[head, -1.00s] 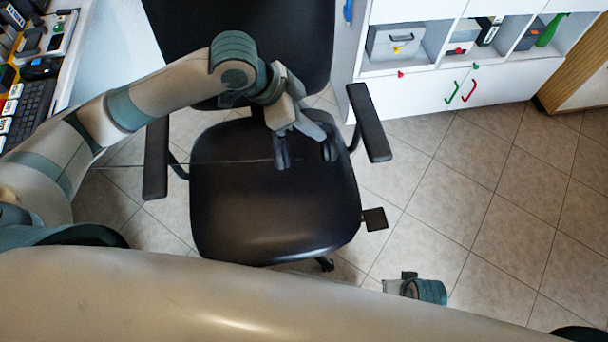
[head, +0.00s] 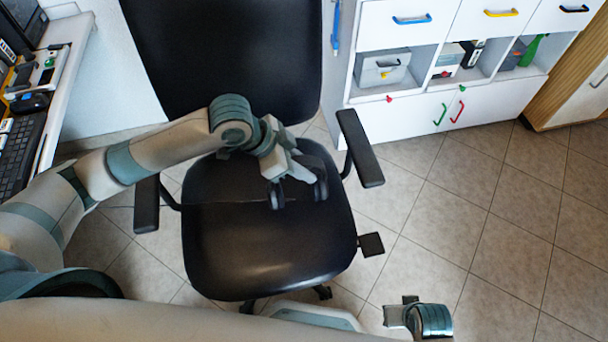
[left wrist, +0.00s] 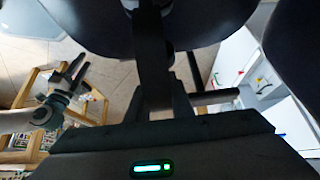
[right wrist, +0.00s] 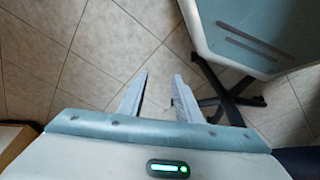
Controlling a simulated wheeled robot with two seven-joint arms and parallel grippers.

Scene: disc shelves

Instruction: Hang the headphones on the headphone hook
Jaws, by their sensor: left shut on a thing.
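The black headphones (head: 277,197) hang from my left gripper (head: 285,170), over the seat of the black office chair in the head view. One ear cup shows on each side of the gripper. In the left wrist view my left gripper (left wrist: 158,100) is shut on the dark headband (left wrist: 152,55), and large dark shapes fill the top of that view. My right gripper (right wrist: 160,85) is open and empty above the tiled floor. I cannot make out a headphone hook for certain.
The office chair (head: 255,255) with two armrests stands in front of me. A white cabinet (head: 385,65) with coloured handles is at the upper right. A slim blue thing (head: 336,25) is on its side. A desk with a keyboard (head: 20,155) is at left. Floor at right is clear.

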